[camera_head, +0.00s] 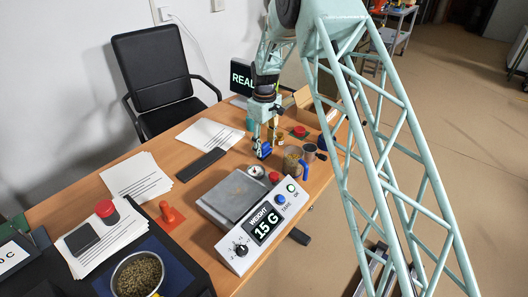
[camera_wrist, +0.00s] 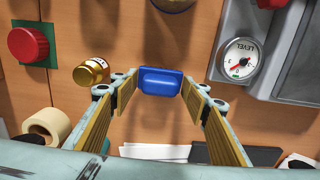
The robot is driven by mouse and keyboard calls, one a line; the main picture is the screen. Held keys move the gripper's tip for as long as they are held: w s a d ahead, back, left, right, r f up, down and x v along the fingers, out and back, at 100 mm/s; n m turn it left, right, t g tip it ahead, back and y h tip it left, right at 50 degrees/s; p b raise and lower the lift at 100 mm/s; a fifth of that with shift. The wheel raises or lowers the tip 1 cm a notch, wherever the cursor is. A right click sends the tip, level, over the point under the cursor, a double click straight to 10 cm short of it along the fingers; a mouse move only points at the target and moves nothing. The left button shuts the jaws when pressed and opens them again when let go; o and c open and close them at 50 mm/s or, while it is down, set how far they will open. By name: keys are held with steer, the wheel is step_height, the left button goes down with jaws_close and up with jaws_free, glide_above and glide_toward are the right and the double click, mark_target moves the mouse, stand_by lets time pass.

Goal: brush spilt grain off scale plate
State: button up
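The scale (camera_head: 247,228) stands on the desk with a bare-looking grey plate (camera_head: 232,192); its display reads 15 G. I cannot make out grain on the plate at this size. My gripper (camera_head: 263,150) is above the desk just behind the scale, off the plate. In the wrist view my gripper (camera_wrist: 160,88) has both fingertips against the sides of a blue block (camera_wrist: 160,80). It looks like the brush's handle; its underside and any bristles are hidden.
A round level gauge (camera_wrist: 240,60) sits by the scale. A glass mug (camera_head: 293,160) with a blue handle stands to the gripper's right. A bowl of grain (camera_head: 138,272) is at front left. A dark bar (camera_head: 201,165) and papers (camera_head: 210,134) lie left of the gripper.

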steer(key=c, duration=0.6)
steer(key=shift+c, duration=0.5)
steer(key=shift+r, duration=0.15)
steer(key=shift+r+p, duration=1.2)
steer(key=shift+r, duration=1.15)
